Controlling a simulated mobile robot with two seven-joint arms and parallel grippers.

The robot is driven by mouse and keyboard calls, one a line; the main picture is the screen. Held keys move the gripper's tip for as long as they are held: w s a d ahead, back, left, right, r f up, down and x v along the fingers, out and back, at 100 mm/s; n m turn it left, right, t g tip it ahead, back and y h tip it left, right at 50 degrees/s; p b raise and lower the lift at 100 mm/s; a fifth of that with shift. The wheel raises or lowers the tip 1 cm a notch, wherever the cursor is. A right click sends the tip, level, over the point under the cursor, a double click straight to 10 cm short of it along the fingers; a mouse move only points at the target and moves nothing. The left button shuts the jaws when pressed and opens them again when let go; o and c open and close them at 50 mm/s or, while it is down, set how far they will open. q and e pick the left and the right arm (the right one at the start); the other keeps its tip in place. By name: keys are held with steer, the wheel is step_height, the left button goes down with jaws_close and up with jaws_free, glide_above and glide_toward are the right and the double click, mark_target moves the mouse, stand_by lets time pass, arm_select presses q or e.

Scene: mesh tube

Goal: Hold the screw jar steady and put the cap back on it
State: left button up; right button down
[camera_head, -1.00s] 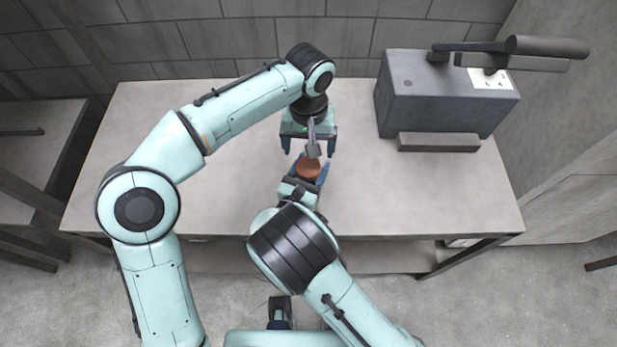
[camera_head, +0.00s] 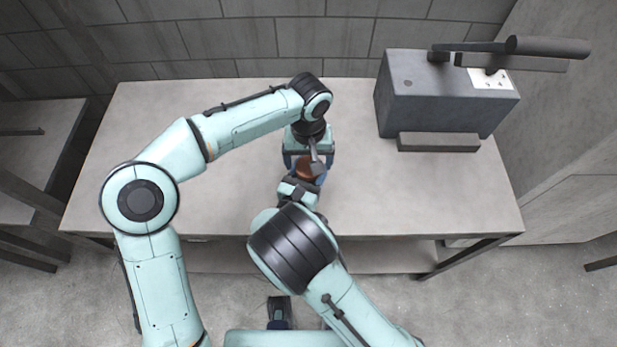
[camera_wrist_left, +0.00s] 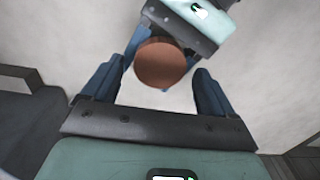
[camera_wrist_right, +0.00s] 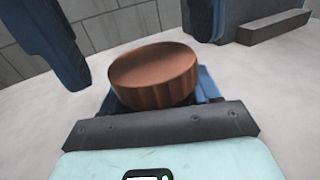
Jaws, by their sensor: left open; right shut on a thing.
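The brown round cap (camera_head: 305,172) has ribbed sides in the right wrist view (camera_wrist_right: 153,76). It sits at my right gripper (camera_head: 310,179), whose blue fingers are closed around what is under it. The jar's body is hidden beneath the cap, and I cannot tell whether the cap is seated on it. My left gripper (camera_head: 308,164) is open and comes from the back of the table. In the left wrist view (camera_wrist_left: 160,72) its fingers stand apart, with the cap between and slightly beyond them. The right wrist view shows its two fingers on either side, apart from the cap.
A grey box-shaped machine (camera_head: 440,105) with a long handle (camera_head: 545,46) and a low front step (camera_head: 438,142) stands at the back right of the table (camera_head: 410,200). The table's left part is clear beneath my left arm. A wall rises behind.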

arm_select(q)
steer(key=shift+f, duration=0.9)
steer(key=shift+c, duration=0.4)
steer(key=c, duration=1)
steer(key=shift+c, duration=0.2)
steer(key=m, duration=0.9)
steer(key=shift+m, duration=0.4)
steer(key=o, duration=1.2)
